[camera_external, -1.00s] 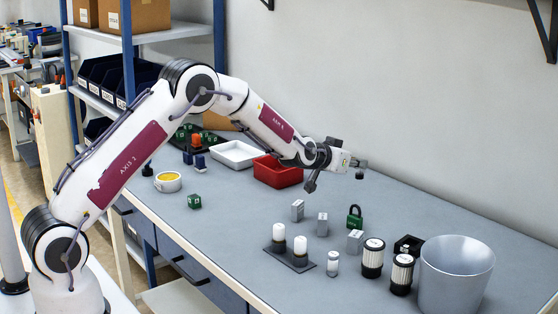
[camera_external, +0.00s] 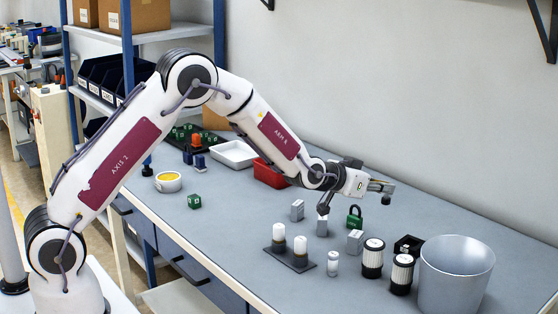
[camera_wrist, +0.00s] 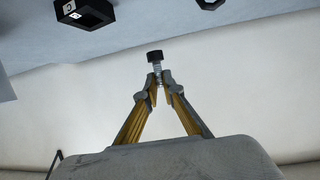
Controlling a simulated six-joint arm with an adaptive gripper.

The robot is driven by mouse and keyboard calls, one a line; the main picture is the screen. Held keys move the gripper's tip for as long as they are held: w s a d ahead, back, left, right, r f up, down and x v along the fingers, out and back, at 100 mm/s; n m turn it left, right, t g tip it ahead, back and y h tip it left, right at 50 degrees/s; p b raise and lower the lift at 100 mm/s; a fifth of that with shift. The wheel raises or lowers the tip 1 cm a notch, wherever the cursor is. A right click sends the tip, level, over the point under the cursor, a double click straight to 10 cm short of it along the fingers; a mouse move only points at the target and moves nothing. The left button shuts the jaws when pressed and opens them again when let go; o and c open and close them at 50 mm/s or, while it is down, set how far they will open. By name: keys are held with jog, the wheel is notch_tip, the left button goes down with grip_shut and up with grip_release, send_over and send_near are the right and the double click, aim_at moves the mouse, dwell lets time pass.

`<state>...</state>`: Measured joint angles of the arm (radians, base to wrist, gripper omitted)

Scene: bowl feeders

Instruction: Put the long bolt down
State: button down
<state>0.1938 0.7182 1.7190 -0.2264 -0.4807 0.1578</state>
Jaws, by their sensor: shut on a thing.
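The long bolt (camera_wrist: 155,58) shows in the wrist view with its dark head out past the fingertips and its grey shank between them. My gripper (camera_wrist: 158,80) is shut on the shank. In the external view my gripper (camera_external: 384,186) is in the air above the table, pointing right, and the dark head of the long bolt (camera_external: 386,200) hangs below the fingers. The bolt is clear of the table. Part of the shank is hidden by the fingers.
Below stand a green padlock (camera_external: 354,217), grey blocks (camera_external: 355,242), black-and-white cylinders (camera_external: 373,260), a black box (camera_external: 408,245) and a large grey bin (camera_external: 456,270). A dark plate with two white-topped pegs (camera_external: 290,262) is nearer. A red tray (camera_external: 268,173) lies behind. The table's back right is clear.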

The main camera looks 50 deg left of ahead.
jog(key=shift+f, duration=0.15)
jog(key=shift+f, duration=3)
jog(key=shift+f, duration=0.1)
jog(key=shift+f, duration=1.75)
jog(key=shift+f, duration=0.15)
jog(key=c, duration=2.2)
grip_release()
